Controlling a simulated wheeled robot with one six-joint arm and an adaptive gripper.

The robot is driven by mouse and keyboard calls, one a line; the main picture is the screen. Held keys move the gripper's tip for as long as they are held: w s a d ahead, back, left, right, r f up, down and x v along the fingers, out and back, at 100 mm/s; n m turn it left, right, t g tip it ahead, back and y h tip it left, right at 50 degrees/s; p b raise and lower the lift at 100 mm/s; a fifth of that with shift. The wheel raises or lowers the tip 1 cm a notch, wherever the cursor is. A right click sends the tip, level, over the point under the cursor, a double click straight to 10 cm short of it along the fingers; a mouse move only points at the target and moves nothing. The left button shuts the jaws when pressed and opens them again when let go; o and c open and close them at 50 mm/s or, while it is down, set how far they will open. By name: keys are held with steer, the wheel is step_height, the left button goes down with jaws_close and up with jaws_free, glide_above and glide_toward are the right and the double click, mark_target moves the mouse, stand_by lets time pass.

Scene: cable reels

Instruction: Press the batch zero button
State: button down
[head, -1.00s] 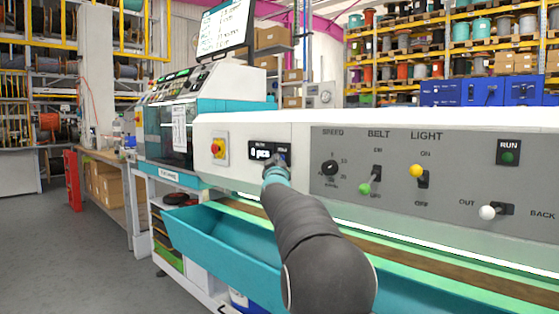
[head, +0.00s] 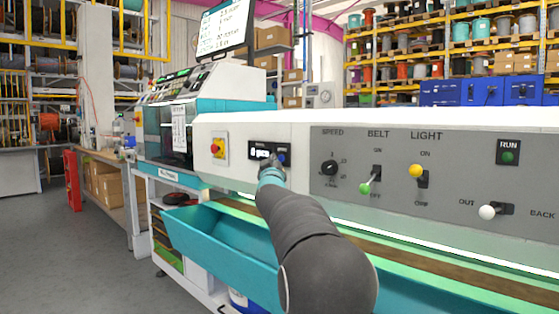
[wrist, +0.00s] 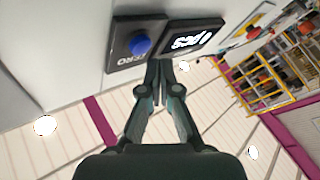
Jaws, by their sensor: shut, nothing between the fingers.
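The batch zero button is a round blue button (wrist: 139,44) on a dark plate marked ZERO in the wrist view. It also shows in the head view (head: 282,158), just right of the counter display. My gripper (wrist: 158,68) is shut and empty. In the wrist view its fingertips lie by the gap between the button plate and the display, to one side of the blue button. I cannot tell whether they touch the panel.
A red emergency knob on a yellow plate (head: 218,148) is left of the display. The grey panel (head: 330,211) to the right carries a speed knob (head: 330,167), belt lever (head: 365,188), light lever (head: 416,171) and white-tipped lever (head: 487,212). A teal trough (head: 205,237) runs below.

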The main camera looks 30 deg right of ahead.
steer(key=a, duration=0.1)
steer(key=s+a, duration=0.1)
steer(key=a, duration=0.2)
steer(key=shift+s+a, duration=0.35)
stand_by(0.8)
